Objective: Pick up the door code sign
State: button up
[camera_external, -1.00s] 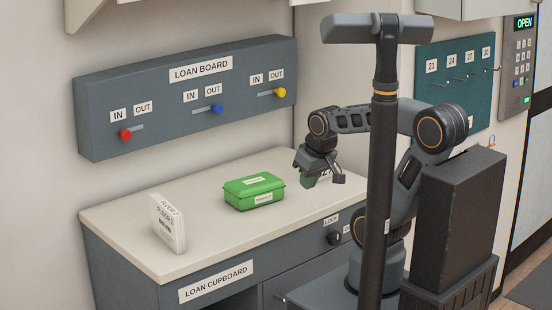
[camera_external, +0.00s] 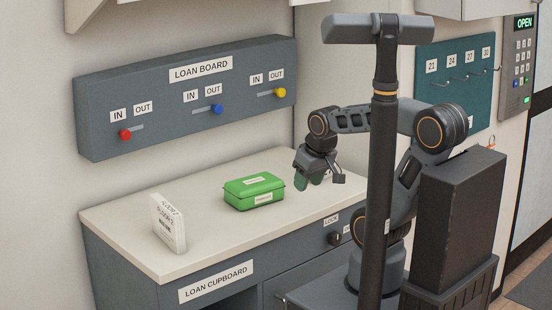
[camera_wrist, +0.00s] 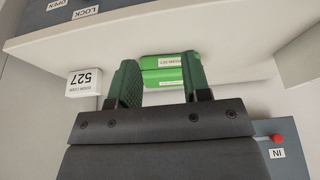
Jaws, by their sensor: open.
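The door code sign (camera_wrist: 85,82) is a small white block reading 527, upside down in the wrist view. It stands on the pale counter, left of my gripper's fingers there. My gripper (camera_external: 309,181) is open and empty above the right part of the counter. In the wrist view its two green fingers (camera_wrist: 161,70) stand apart, with the sign outside them, not between. In the external view the sign is mostly or wholly hidden behind my gripper.
A green box (camera_external: 254,191) sits on the counter (camera_external: 215,248); it also shows beyond my fingers in the wrist view (camera_wrist: 168,62). A white floor sign (camera_external: 168,223) stands at the counter's left end. The loan board (camera_external: 190,95) hangs on the wall behind.

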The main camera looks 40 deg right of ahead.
jog(key=shift+o, duration=1.3)
jog(key=w+d+f+n+g+h+b, duration=0.1)
jog(key=w+d+n+g+h, duration=0.1)
jog(key=w+d+n+h, duration=0.6)
jog(key=w+d+n+g+h, duration=0.2)
jog(key=w+d+n+h, duration=0.25)
jog(key=w+n, duration=0.65)
jog(key=shift+m+h, duration=0.5)
jog(key=shift+h, duration=0.05)
jog(key=x, duration=0.4)
jog(key=w+x, duration=0.1)
jog(key=x, duration=0.1)
jog(key=shift+d+f, duration=0.25)
jog(key=shift+f, duration=0.2)
jog(key=shift+p+x, duration=0.7)
jog(key=shift+x, duration=2.35)
jog(key=c, duration=1)
